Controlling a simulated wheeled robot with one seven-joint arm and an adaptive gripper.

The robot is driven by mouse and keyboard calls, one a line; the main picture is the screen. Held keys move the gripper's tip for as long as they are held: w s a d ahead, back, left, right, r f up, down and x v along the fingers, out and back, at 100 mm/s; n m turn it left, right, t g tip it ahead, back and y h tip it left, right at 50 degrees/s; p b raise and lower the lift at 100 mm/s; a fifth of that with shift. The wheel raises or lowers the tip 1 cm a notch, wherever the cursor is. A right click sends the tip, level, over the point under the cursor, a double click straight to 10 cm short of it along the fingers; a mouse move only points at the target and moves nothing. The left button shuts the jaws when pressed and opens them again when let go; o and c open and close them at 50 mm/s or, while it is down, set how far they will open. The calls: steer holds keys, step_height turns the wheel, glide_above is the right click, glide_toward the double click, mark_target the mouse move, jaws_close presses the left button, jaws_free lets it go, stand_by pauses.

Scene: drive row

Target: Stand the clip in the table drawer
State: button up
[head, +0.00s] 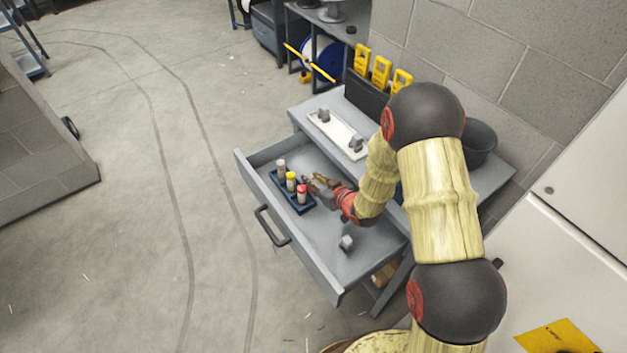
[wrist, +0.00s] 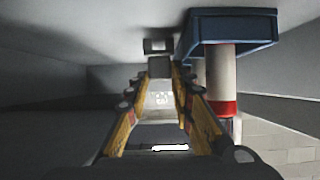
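My gripper (head: 316,181) reaches low into the open table drawer (head: 330,262), close beside the blue rack. In the wrist view its two yellow fingers (wrist: 160,72) close in on a small grey clip (wrist: 159,66), which spans the gap between the tips. A darker end of the clip (wrist: 156,46) shows toward the drawer floor; whether it touches the floor I cannot tell. In the head view this clip is mostly hidden by the gripper. Another grey clip (head: 347,243) stands alone on the drawer floor, nearer the front right.
The blue rack (head: 292,200) holds three bottles with white, yellow and red caps; it also shows close at right in the wrist view (wrist: 230,32). A white tray (head: 338,133) with two grey clips lies on the tabletop. Yellow-framed items line the wall.

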steer(key=shift+o, duration=0.6)
steer(key=shift+s+r, duration=0.1)
steer(key=shift+r, duration=0.15)
steer(key=p+v, duration=0.3)
steer(key=v, duration=0.8)
steer(key=shift+s+d, duration=0.2)
steer(key=shift+s, duration=0.1)
steer(key=shift+r, duration=0.1)
